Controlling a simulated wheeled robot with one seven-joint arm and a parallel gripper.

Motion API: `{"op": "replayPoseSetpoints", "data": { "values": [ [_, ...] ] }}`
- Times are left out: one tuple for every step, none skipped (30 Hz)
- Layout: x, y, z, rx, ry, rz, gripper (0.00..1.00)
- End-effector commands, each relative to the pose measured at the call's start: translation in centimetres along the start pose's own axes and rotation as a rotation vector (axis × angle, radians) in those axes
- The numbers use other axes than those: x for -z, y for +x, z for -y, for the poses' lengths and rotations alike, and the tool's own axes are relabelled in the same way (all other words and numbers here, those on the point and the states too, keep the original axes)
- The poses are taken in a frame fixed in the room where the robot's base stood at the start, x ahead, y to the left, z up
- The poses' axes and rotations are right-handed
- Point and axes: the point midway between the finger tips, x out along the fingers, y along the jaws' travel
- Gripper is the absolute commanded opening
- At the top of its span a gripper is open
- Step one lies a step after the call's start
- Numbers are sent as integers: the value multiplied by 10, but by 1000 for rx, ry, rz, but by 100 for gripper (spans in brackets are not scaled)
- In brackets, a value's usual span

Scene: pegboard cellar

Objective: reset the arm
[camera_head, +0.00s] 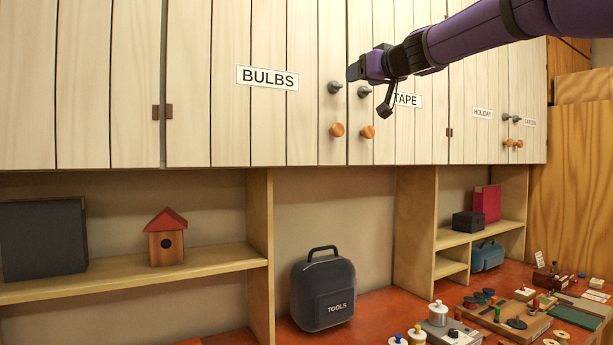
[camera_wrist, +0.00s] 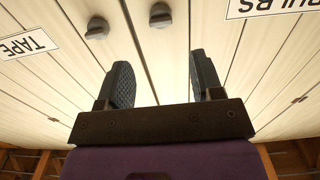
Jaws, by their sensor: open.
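My purple arm reaches in from the upper right in the head view. My gripper (camera_head: 368,87) is in front of the cabinet doors, beside the grey knobs between the BULBS label (camera_head: 267,78) and the TAPE label (camera_head: 407,100). In the wrist view my gripper (camera_wrist: 160,85) shows two dark padded fingers wide apart with nothing between them. Two grey knobs, one (camera_wrist: 97,28) on the left and one (camera_wrist: 160,15) near the middle, show beyond the fingers. Whether a finger touches a knob or door cannot be told.
The cabinet doors (camera_head: 110,80) look shut. Orange knobs (camera_head: 337,130) sit below the grey ones. Underneath are a birdhouse (camera_head: 166,245) on a shelf (camera_head: 130,280), a TOOLS case (camera_head: 323,290) and a red worktop (camera_head: 385,310), cluttered at right with small items.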

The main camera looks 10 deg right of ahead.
Motion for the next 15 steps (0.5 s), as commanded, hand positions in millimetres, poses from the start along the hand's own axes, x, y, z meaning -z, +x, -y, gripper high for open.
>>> {"op": "replayPoseSetpoints", "data": {
  "values": [
    [0, 0, 0, 1, 0, 1, 60],
    [-1, -1, 2, 2, 0, 4, 60],
    [-5, -2, 5, 5, -1, 14, 60],
    [-8, -4, 9, 8, -4, 27, 60],
    [-14, -6, 14, 13, -3, 43, 60],
    [-24, -12, 24, 23, -5, 74, 60],
    [-33, -17, 32, 27, -6, 104, 60],
    [-44, -24, 41, 35, -6, 138, 60],
    [-61, -35, 52, 40, -4, 189, 60],
    [-75, -44, 60, 45, -2, 232, 60],
    [-90, -55, 68, 46, 3, 276, 60],
    [-110, -71, 77, 45, 10, 335, 60],
    [-124, -84, 83, 42, 15, 379, 60],
    [-138, -96, 87, 37, 22, 421, 60],
    [-157, -114, 92, 29, 33, 477, 60]
  ]
}}
